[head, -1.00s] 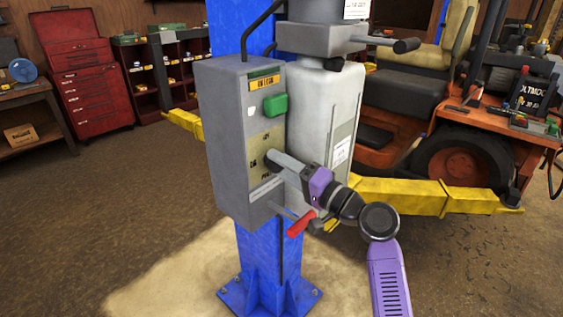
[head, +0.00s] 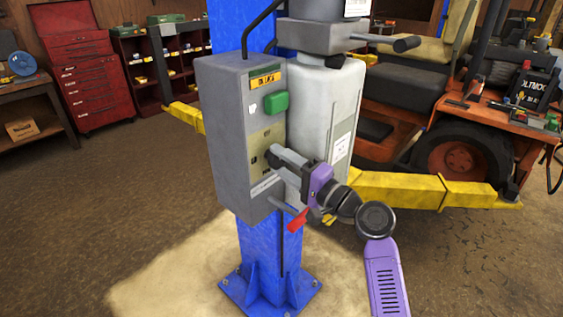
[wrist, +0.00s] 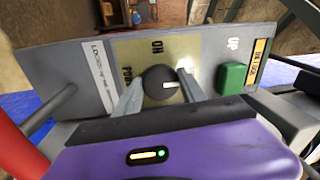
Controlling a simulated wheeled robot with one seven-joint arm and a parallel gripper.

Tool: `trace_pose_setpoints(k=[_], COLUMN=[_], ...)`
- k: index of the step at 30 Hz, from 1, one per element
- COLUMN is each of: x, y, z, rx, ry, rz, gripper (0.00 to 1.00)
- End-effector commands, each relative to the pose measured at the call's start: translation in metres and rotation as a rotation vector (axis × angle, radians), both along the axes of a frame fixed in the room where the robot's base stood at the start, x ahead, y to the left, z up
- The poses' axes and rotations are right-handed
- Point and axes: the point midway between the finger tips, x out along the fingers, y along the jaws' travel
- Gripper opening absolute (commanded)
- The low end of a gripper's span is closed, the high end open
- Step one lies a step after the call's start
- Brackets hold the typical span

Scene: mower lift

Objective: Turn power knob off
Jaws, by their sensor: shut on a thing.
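The grey control box (head: 228,140) is fixed to the blue post. Its dark power knob (wrist: 159,83) sits between the two fingers of my gripper (wrist: 162,88) in the wrist view. My gripper (head: 281,155) is shut on the knob, one finger on each side. The knob's white mark points right in the wrist view, toward the green button side, and not at the "ON" label (wrist: 158,46). Any label behind the right finger is hidden. In the head view the fingers cover most of the knob.
A green button (head: 275,103) is above the knob, and shows in the wrist view too (wrist: 231,78). A red-handled lever (head: 297,221) is just below my gripper. Yellow lift arms (head: 430,191) and an orange mower (head: 480,150) stand to the right. Floor at left is open.

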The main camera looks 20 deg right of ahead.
Motion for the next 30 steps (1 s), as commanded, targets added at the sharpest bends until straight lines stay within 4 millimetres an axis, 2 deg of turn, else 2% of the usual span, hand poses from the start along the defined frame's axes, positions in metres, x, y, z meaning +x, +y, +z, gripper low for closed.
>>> trace_pose_setpoints(k=[1,4,16,27,30], x=[0.0,0.0,-0.006,-0.057,-0.065], y=[0.002,0.002,-0.003,-0.025,-0.028], z=[0.002,0.002,-0.001,-0.01,-0.009], rx=[0.003,0.002,0.0,-0.001,0.0], ry=[-0.003,-0.003,-0.002,-0.001,-0.003], rz=[0.005,0.004,-0.001,0.0,0.0], gripper=[0.5,0.68,0.68,0.68,0.68])
